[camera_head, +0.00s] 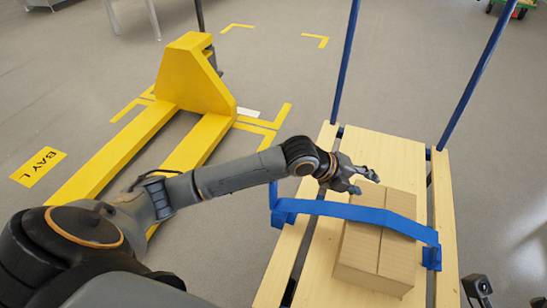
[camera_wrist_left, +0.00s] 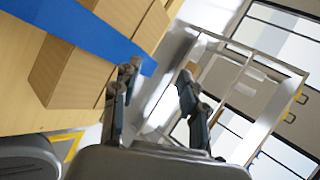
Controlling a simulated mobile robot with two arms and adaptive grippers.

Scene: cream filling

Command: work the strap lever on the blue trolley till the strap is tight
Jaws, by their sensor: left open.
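The blue trolley has a pale wooden deck (camera_head: 325,285) and two blue posts. A blue strap (camera_head: 365,214) runs across a cardboard box (camera_head: 375,262) on the deck, between blue brackets at both sides. A thin upright blue piece (camera_head: 273,195) stands at the left bracket; I cannot tell whether it is the lever. My left gripper (camera_head: 367,181) is open and empty, just above the box's far edge, beyond the strap. In the left wrist view its fingers (camera_wrist_left: 155,88) are apart, beside the strap (camera_wrist_left: 85,38) and box (camera_wrist_left: 75,75). Dark parts at the head view's lower right may be my right gripper.
A yellow pallet jack (camera_head: 190,80) stands left of the trolley, its forks pointing towards me. Yellow floor markings and a "BAY L" label (camera_head: 38,167) lie around it.

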